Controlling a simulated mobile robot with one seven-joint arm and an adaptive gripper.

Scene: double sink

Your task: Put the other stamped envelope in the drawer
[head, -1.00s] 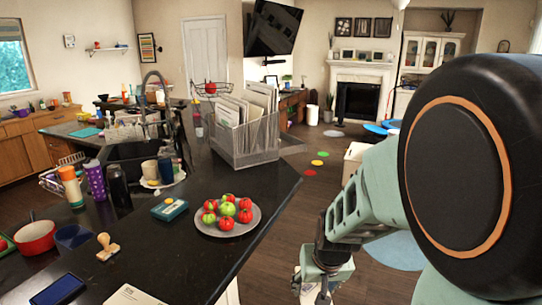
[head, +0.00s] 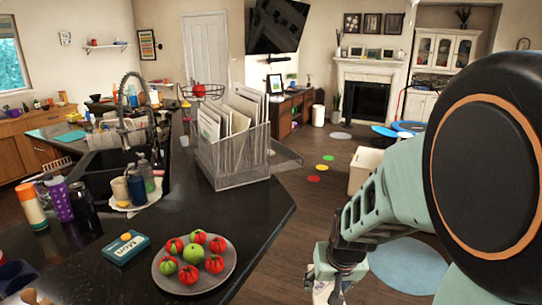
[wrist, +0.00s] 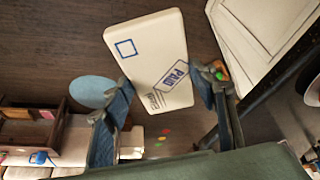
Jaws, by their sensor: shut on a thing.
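A white envelope (wrist: 152,60) with a blue square outline and a blue "PAID" mark is held between the fingers of my gripper (wrist: 165,92) in the wrist view. My gripper is shut on it, and it hangs over the dark floor. In the head view my gripper (head: 328,285) is low beside the counter, cut by the bottom edge; the envelope is not clear there. A wire-mesh organizer (head: 240,160) full of upright papers stands on the counter. A flat mesh tray (head: 286,157), which looks like its pulled-out drawer, juts from its right side.
The dark counter (head: 225,205) carries a plate of red and green fruit (head: 160,278), a teal box (head: 126,247) and bottles. A pale bin (head: 365,168) stands on the floor beyond my arm. The floor right of the counter is mostly open.

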